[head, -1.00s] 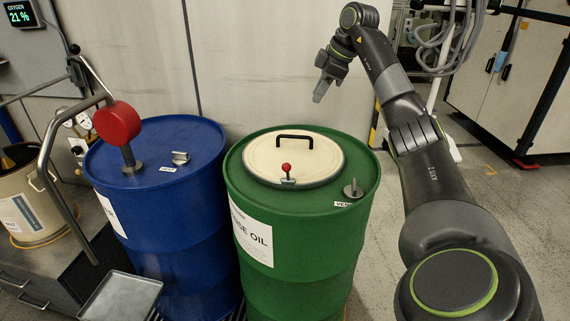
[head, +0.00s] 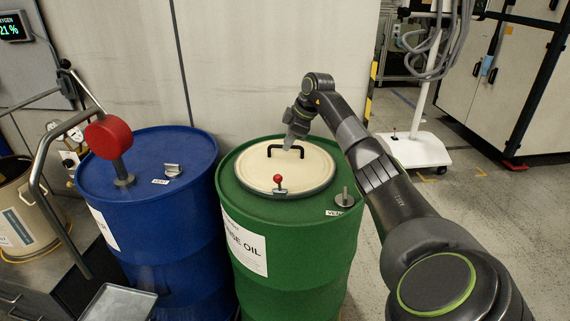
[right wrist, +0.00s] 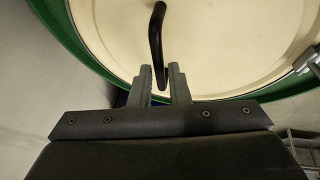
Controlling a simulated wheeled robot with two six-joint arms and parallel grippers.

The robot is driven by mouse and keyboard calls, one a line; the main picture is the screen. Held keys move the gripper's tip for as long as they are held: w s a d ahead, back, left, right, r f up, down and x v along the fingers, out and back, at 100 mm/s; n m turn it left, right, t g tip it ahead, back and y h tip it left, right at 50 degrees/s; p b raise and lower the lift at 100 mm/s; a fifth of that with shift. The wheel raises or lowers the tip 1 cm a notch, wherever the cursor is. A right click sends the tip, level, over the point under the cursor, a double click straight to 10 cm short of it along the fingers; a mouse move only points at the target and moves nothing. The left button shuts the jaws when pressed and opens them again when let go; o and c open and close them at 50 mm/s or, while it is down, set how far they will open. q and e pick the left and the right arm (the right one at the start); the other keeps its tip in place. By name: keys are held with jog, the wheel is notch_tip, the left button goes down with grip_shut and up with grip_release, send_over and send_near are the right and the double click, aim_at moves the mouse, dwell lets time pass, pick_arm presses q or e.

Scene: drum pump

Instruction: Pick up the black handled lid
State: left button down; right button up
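The cream lid (head: 262,172) with a black bar handle (head: 272,149) lies on top of the green drum (head: 300,240). A red-knobbed latch (head: 278,185) sits at its near edge. My right gripper (head: 289,142) is above the far side of the lid, close to the handle's right end. In the right wrist view, the two fingers (right wrist: 161,72) are apart with a gap between them. The handle (right wrist: 156,40) lies ahead of the fingertips, with its lower end lined up with the gap. Nothing is held. My left gripper is not in view.
A blue drum (head: 150,210) with a red round fitting (head: 110,137) and a grey pipe lever (head: 48,165) stands left of the green drum. A metal tray (head: 118,302) is at the front left. A wall panel is close behind the drums.

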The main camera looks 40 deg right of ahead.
jog(key=x, duration=0.3)
jog(key=shift+w+f, duration=0.15)
jog(key=shift+c, duration=0.4)
grip_shut()
jog(key=shift+r, duration=0.2)
jog(key=shift+w+r, duration=0.1)
jog(key=shift+r, duration=0.25)
notch_tip(320, 180, up, 9)
jog(key=shift+r+b, duration=0.1)
jog(key=shift+b, duration=0.3)
